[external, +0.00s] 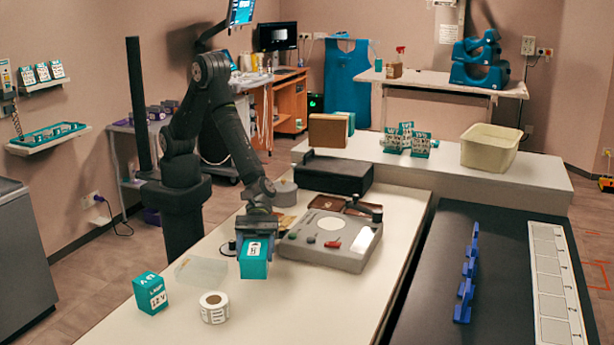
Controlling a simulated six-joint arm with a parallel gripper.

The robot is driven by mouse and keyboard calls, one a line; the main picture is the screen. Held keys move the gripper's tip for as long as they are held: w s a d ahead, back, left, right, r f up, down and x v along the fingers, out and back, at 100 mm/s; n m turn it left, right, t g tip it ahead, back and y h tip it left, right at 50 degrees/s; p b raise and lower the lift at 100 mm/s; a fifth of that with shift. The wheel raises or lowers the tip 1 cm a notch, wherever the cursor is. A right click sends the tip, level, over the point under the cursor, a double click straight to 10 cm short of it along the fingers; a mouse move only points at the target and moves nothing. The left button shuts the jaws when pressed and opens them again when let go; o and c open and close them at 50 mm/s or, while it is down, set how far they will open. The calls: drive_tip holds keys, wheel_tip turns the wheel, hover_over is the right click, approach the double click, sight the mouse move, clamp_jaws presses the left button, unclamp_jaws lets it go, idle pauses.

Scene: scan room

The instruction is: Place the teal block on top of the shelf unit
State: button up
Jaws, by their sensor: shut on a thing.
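My gripper (257,236) points down over the white table and is shut on a teal block (254,266) with a white label on top. The block is held at or just above the table surface; I cannot tell whether it touches.
A grey device (328,240) is close right of the held block. A label roll (214,307) and a clear tray (201,271) lie nearby. A black box (333,176) stands behind. The raised unit bears a cream bin (490,146) and several teal-white pieces (407,139), with bare surface between.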

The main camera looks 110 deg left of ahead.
drive_tip(key=s+d+r, duration=0.4)
drive_tip(key=s+r, duration=0.2)
drive_tip(key=s, duration=0.4)
drive_tip(key=w+a+n+t+y, duration=0.2)
drive_tip(key=w+a, duration=0.3)
drive_tip(key=a, duration=0.6)
drive_tip(key=w+a+n+t+y, duration=0.1)
drive_tip(key=w+a+n+t, duration=0.3)
drive_tip(key=a, duration=0.8)
drive_tip(key=w+a+n+t+y, duration=0.1)
drive_tip(key=a+n+y, duration=0.3)
drive_tip(key=a, duration=1.9)
drive_tip(key=shift+a+f+t+y, duration=0.3)
drive_tip(key=shift+a+f+y, duration=0.1)
drive_tip(key=shift+y, duration=0.4)
drive_tip(key=shift+d, duration=0.1)
